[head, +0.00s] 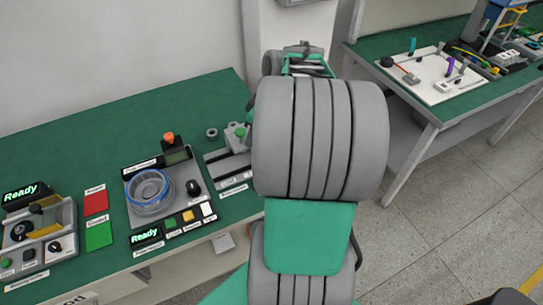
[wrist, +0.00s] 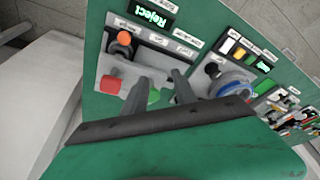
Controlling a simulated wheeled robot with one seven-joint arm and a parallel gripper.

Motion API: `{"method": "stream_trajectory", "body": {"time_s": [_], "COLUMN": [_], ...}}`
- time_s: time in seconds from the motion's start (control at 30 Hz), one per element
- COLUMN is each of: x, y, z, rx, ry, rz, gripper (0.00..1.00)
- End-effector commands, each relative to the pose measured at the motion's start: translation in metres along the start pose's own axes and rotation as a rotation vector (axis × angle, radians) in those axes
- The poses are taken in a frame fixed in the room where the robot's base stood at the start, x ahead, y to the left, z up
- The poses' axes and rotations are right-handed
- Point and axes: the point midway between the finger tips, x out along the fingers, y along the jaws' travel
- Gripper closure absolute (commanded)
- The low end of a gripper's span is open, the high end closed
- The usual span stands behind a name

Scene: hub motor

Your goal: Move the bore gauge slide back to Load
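The gauge station (head: 228,170) stands at the right end of the bench in the head view, largely hidden by my arm. A green knob (head: 240,131) shows on its grey block. In the wrist view, the station (wrist: 150,62) has an orange-topped post (wrist: 124,38), a red block (wrist: 112,84) and a display (wrist: 151,13) reading Reject. My gripper (wrist: 160,88) is open over this station, with a green part (wrist: 153,96) showing between its fingers. I cannot tell whether the fingers touch it. The slide's exact position is unclear.
A station with a blue-ringed part (head: 150,192) and a Ready display stands left of the gauge. Red (head: 95,202) and green (head: 99,235) pads lie farther left, beside another station (head: 38,235). A second bench (head: 440,112) stands at right.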

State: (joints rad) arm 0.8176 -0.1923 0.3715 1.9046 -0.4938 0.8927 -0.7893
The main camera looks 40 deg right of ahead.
Motion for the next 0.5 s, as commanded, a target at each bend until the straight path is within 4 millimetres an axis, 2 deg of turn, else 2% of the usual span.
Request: {"method": "stream_trajectory", "body": {"time_s": [0.03,0.1,0.2,0.33,0.5], "x": [0.014,0.020,0.024,0.035,0.067], "y": [0.025,0.047,0.063,0.064,0.062], "z": [0.026,0.049,0.068,0.070,0.067], "rx": [-0.013,-0.059,-0.100,-0.114,-0.113], "ry": [0.016,0.044,0.069,0.076,0.074], "rz": [-0.013,-0.023,-0.028,-0.031,-0.032], "gripper": [0.67,0.67,0.67,0.67,0.67]}}
